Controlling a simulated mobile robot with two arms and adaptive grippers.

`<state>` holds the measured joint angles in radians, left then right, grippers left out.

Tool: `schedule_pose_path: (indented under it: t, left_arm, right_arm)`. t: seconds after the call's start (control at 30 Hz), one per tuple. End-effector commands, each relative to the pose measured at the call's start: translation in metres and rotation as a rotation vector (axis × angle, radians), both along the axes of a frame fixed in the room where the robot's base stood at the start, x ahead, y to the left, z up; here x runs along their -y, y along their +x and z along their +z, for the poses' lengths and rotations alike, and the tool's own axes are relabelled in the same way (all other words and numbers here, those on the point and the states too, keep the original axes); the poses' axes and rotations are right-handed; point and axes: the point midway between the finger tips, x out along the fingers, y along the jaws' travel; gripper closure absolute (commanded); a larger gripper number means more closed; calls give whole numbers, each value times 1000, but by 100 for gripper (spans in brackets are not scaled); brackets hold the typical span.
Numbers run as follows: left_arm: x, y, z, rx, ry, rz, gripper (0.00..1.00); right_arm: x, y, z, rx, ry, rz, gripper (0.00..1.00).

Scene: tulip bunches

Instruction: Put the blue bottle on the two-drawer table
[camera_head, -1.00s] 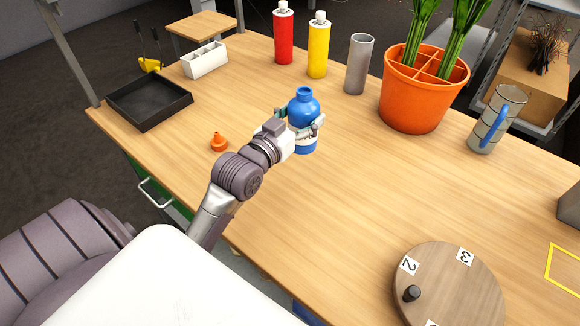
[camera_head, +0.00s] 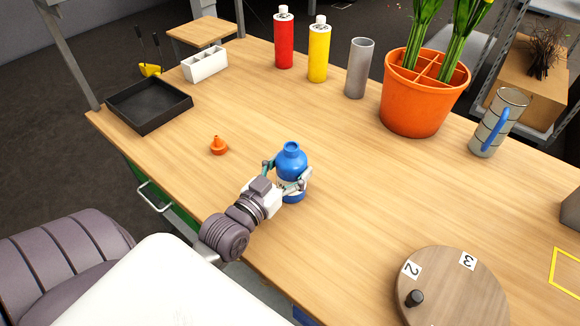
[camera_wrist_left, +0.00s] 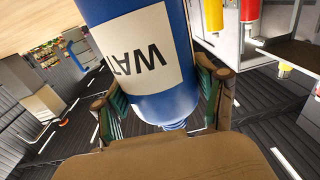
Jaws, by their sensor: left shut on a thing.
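The blue bottle (camera_head: 291,163) has a white label band and stands about upright over the near middle of the wooden worktable (camera_head: 345,205). My left gripper (camera_head: 285,182) is shut around its middle, with a finger on each side. I cannot tell whether its base touches the tabletop. In the left wrist view the bottle (camera_wrist_left: 177,103) shows large and upside down, its label reading "WAT", between the left gripper's fingers (camera_wrist_left: 165,105). A white handle (camera_head: 155,195) is on a green front under the worktable's left edge. My right gripper is out of view.
An orange cone-shaped piece (camera_head: 218,146) lies left of the bottle. A round numbered board (camera_head: 455,295) is near right.

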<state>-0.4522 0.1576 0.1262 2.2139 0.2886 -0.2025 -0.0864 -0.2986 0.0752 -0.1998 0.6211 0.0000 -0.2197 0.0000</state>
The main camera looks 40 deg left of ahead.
Motion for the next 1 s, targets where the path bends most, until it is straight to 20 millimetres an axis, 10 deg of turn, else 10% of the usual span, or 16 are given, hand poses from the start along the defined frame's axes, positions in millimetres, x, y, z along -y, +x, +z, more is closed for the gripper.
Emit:
schedule_pose_path:
  t: [0.1,0.13,0.27,0.67,1.0]
  left_arm:
    - [0,0,0,3,0,0,80]
    - [0,0,-1,0,0,0,26]
    - [0,0,-1,0,0,0,4]
    - [0,-2,0,-1,0,0,4]
    - [-1,-62,-2,-6,1,-1,4]
  right_arm:
    - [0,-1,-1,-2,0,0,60]
    - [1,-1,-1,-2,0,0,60]
    - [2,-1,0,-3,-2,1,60]
    - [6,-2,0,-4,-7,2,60]
    - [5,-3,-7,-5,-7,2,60]
